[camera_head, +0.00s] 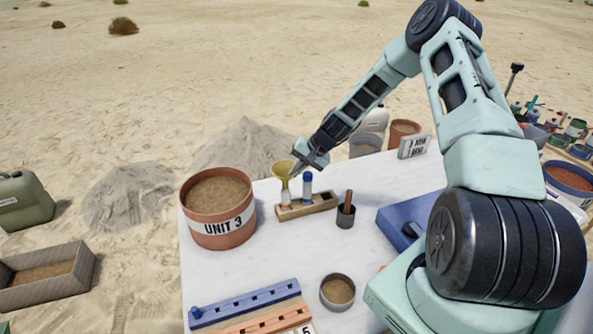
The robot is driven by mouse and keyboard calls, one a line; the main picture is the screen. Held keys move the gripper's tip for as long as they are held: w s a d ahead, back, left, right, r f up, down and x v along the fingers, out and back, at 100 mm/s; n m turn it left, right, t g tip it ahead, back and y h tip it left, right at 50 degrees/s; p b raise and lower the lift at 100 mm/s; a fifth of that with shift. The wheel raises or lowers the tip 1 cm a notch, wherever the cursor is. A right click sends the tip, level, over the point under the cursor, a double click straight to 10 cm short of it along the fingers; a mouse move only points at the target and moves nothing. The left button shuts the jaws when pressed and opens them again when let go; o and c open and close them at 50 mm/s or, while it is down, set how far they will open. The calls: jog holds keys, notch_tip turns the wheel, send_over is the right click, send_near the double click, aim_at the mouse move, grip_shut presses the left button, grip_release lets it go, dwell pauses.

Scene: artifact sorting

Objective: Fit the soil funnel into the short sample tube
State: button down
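The yellow soil funnel (283,171) is upright at the left end of a small wooden rack (318,206). Its stem points down at a short tube (285,198) standing in that end; whether the stem is inside the tube or just above it is too small to tell. A taller tube with a blue top (307,185) stands just to its right in the rack. My gripper (296,168) is at the funnel's right rim, touching or very close. Its fingers are too small to show whether they are closed on the rim.
A dark cup with a brown handle (346,215) is to the right. A soil cup (337,291) and slotted blue rack (245,303) are in front. The white tabletop between is clear.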

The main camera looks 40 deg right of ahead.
jog(key=shift+f+b, duration=1.8)
jog(key=shift+f, duration=0.55)
jog(key=c, duration=1.6)
grip_release()
jog(key=shift+r, duration=0.1)
jog(key=b+v, duration=0.3)
jog(key=v, duration=1.4)
jog(key=shift+r, duration=0.2)
